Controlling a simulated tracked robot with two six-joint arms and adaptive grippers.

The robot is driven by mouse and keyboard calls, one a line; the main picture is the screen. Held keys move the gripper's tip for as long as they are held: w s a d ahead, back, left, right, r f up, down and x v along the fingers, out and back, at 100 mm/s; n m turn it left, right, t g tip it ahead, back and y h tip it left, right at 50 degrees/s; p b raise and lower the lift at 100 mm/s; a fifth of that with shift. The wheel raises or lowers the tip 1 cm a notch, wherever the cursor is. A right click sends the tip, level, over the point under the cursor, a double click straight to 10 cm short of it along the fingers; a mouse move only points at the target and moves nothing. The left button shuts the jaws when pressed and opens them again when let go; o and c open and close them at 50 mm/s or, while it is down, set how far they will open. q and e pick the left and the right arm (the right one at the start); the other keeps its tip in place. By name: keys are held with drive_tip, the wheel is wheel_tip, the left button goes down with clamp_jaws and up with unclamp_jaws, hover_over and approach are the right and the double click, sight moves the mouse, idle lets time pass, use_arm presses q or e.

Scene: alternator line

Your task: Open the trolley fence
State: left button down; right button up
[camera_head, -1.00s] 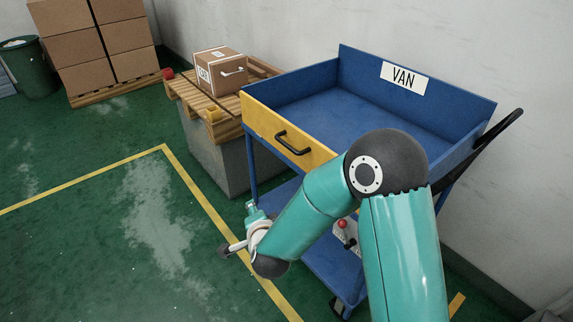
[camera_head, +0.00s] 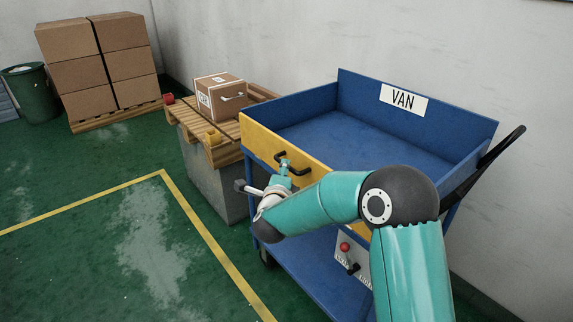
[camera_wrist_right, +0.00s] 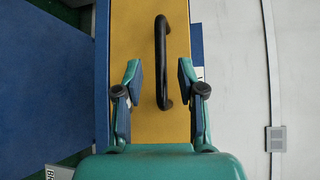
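The blue trolley (camera_head: 335,274) has a deep tray on top with a white VAN label (camera_head: 403,100). The yellow fence (camera_head: 256,140) stands upright across its front side and carries a black bar handle (camera_head: 305,168). My right gripper (camera_head: 284,168) is at the fence, by the handle. In the right wrist view, the open right gripper (camera_wrist_right: 158,80) has one finger on each side of the handle (camera_wrist_right: 161,50), near the handle's lower end; no contact shows. The yellow fence (camera_wrist_right: 143,22) fills the middle there. My left gripper is not in view.
A panel (camera_head: 357,268) with a red knob (camera_head: 345,247) and a small lever is below the tray. A wooden pallet (camera_head: 226,128) on a grey block, with a cardboard box (camera_head: 219,97), stands left of the trolley. Stacked boxes (camera_head: 98,65) stand farther back. The green floor at left is clear.

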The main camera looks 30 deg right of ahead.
drive_tip(key=shift+x, duration=2.35)
clamp_jaws()
